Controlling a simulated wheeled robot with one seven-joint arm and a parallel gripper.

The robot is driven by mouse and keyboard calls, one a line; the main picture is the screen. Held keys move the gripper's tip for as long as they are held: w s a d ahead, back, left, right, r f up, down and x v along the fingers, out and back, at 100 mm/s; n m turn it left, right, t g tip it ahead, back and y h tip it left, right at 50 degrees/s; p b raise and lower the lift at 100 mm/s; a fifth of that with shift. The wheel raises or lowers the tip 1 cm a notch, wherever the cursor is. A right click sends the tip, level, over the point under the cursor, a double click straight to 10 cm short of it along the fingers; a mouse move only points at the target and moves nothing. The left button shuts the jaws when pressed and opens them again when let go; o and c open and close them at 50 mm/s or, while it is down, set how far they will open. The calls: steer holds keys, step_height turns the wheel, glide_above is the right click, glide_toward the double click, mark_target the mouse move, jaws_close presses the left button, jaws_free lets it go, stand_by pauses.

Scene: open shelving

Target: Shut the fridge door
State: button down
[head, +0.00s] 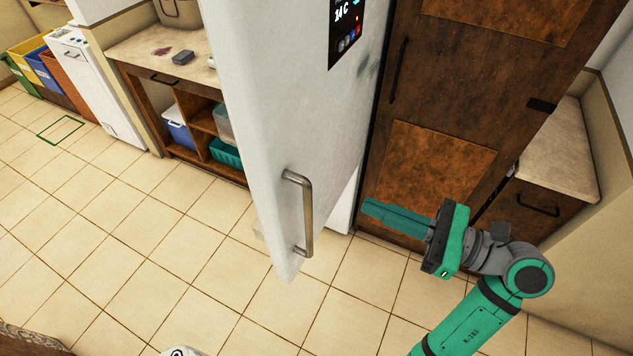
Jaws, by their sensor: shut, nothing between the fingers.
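The white fridge door (285,130) stands open in the middle of the head view, swung out toward me. It has a vertical metal bar handle (305,213) near its lower edge in the picture and a dark display panel at the top. My green gripper (366,208) is shut and empty, pointing left, to the right of the door and its handle. A gap shows between the fingertips and the handle in the picture. The fridge's inside is mostly hidden behind the door; a small white part of its base (343,207) shows below.
A tall brown wooden cabinet (450,110) stands behind my gripper. A low counter (553,165) is at the right. An open shelf unit (195,125) with bins stands left of the door, with a white appliance (95,80) beyond. The tiled floor (150,240) at the left is clear.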

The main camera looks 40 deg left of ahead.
steer(key=x, duration=1.4)
steer(key=shift+f, duration=0.2)
steer(key=shift+w, duration=0.1)
